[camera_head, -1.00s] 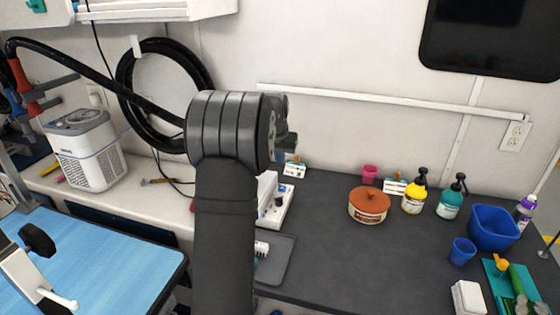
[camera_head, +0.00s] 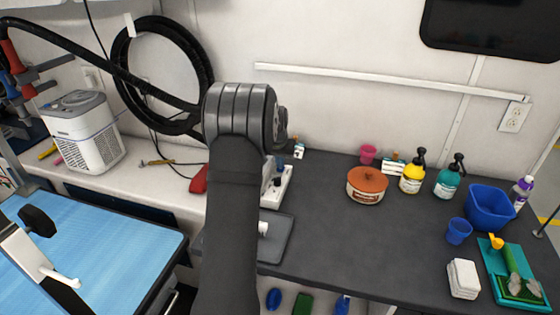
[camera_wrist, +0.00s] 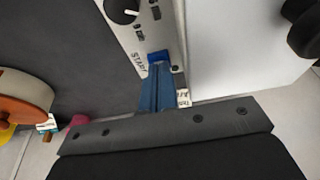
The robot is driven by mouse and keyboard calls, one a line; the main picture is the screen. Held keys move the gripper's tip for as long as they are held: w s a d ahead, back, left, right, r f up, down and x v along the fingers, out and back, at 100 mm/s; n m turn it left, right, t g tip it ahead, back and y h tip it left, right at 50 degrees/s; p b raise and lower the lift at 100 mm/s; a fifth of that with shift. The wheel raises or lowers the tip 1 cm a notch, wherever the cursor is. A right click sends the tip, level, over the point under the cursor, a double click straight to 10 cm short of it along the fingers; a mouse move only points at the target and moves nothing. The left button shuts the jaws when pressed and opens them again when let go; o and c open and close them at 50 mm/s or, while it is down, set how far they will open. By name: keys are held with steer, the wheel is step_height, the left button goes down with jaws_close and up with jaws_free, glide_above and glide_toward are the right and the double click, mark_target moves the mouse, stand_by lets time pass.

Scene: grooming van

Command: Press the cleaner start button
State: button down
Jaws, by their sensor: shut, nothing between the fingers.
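The cleaner is a white unit on the dark counter; in the head view its panel (camera_head: 283,190) shows partly beside my arm, which hides the rest. In the wrist view the light panel (camera_wrist: 152,30) carries a black-and-white knob (camera_wrist: 122,10) and the printed word START. The blue start button (camera_wrist: 158,57) sits beside that word. My gripper (camera_wrist: 160,70) has blue fingers, shut and empty, with the tips right at the button's near edge. I cannot tell whether they touch it. In the head view the fingers (camera_head: 280,162) show small above the panel.
A grey mat (camera_head: 277,240) lies in front. Counter between mat and pot is clear.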

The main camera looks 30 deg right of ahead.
steer(key=shift+s+a+f, duration=0.1)
steer(key=shift+s+f, duration=0.1)
steer(key=shift+f, duration=0.9)
step_height(320, 180, up, 6)
steer(key=shift+w+f, duration=0.1)
steer(key=shift+w, duration=0.05)
steer(key=v, duration=0.9)
steer(key=shift+r, duration=0.3)
stand_by(5.3)
